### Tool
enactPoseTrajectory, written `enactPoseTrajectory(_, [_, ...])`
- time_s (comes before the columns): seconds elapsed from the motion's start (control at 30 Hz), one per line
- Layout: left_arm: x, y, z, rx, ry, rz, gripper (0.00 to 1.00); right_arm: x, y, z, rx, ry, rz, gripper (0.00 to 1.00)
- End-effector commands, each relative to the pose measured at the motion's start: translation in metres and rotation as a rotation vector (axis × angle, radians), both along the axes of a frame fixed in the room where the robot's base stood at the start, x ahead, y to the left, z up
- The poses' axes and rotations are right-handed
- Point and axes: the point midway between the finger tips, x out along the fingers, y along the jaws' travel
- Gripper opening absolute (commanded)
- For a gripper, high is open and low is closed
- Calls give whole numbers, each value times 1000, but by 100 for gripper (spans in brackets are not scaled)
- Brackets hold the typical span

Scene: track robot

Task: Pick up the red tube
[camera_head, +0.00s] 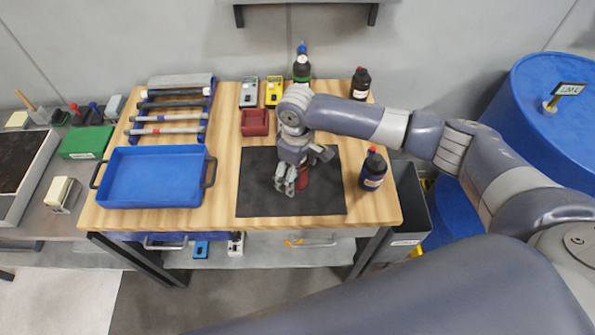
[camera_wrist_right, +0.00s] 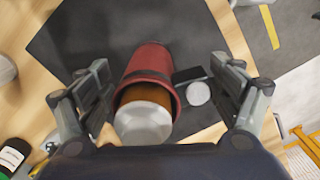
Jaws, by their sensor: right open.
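My right gripper (camera_wrist_right: 172,95) is open, with one finger on each side of the tube and a visible gap on both sides. In the head view my right gripper (camera_head: 285,187) is low over the mat, and the red tube (camera_head: 303,178) is partly hidden behind it. My left gripper is not in view.
A dark bottle with a red cap (camera_head: 373,170) stands right of the mat. A blue tray (camera_head: 152,177) and a tool rack (camera_head: 172,112) are at the left. A small red bin (camera_head: 255,122) sits behind the mat. A grey bin (camera_head: 408,205) is off the table's right edge.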

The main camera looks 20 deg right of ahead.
Motion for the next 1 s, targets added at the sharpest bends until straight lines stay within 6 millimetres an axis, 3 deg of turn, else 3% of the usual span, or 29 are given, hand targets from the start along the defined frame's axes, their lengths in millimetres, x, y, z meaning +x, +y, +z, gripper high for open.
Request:
enactPoseTrajectory(0.1, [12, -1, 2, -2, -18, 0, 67, 0, 0, -4, 1, -1, 1, 85])
enactPoseTrajectory(0.27, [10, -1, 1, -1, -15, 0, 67, 0, 0, -4, 1, -1, 2, 85])
enactPoseTrajectory(0.4, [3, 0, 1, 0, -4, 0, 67, 0, 0, -4, 1, -1, 1, 53])
enactPoseTrajectory(0.5, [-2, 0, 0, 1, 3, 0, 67, 0, 0, -4, 0, -1, 1, 35])
enactPoseTrajectory(1.0, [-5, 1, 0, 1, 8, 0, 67, -1, 1, -4, 1, 1, 2, 32])
